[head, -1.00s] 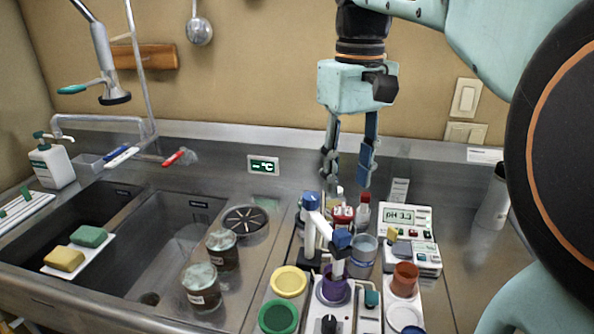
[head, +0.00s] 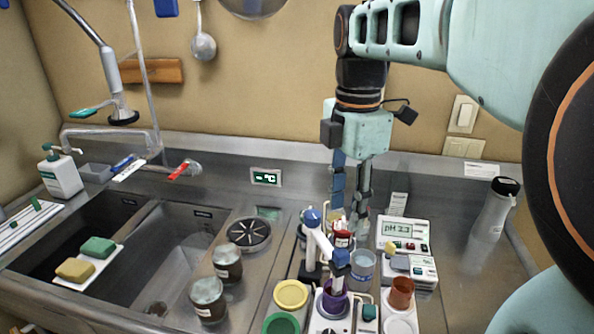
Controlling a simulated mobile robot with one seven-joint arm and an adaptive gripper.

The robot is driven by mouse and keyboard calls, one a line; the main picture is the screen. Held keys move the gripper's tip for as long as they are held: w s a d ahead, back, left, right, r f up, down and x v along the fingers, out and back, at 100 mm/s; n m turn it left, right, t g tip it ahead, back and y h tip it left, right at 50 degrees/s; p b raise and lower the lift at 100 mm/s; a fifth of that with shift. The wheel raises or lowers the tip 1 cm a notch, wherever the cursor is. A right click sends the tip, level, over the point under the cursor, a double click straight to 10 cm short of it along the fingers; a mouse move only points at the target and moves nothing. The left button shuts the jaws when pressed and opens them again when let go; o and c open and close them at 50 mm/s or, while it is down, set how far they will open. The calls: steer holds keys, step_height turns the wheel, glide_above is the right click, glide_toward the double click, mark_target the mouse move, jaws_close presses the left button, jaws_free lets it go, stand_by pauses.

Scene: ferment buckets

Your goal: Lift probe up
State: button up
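A white probe arm with blue joints (head: 318,243) stands on the steel counter in the middle of the head view. Its front end (head: 339,268) points down into a purple cup (head: 334,297); the probe's tip is hidden there. The pH meter (head: 403,234) is behind and to the right, with a lit pH display. My gripper (head: 347,220) points down behind the probe arm, near the red-capped bottles. A gap shows between its fingers, and nothing is visible between them. Its fingertips are partly hard to make out against the bottles.
Clear cup (head: 363,265), brown cup (head: 401,292), yellow lid (head: 291,294) and green lid (head: 281,325) crowd round the probe. Two dark jars (head: 208,299) stand left, near the sink (head: 175,250). A steel bottle (head: 492,215) stands right, with bare counter before it.

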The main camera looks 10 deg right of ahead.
mark_target(342, 252)
step_height(342, 252, down, 10)
steer(key=shift+f, duration=0.25)
stand_by(0.3)
jaws_close()
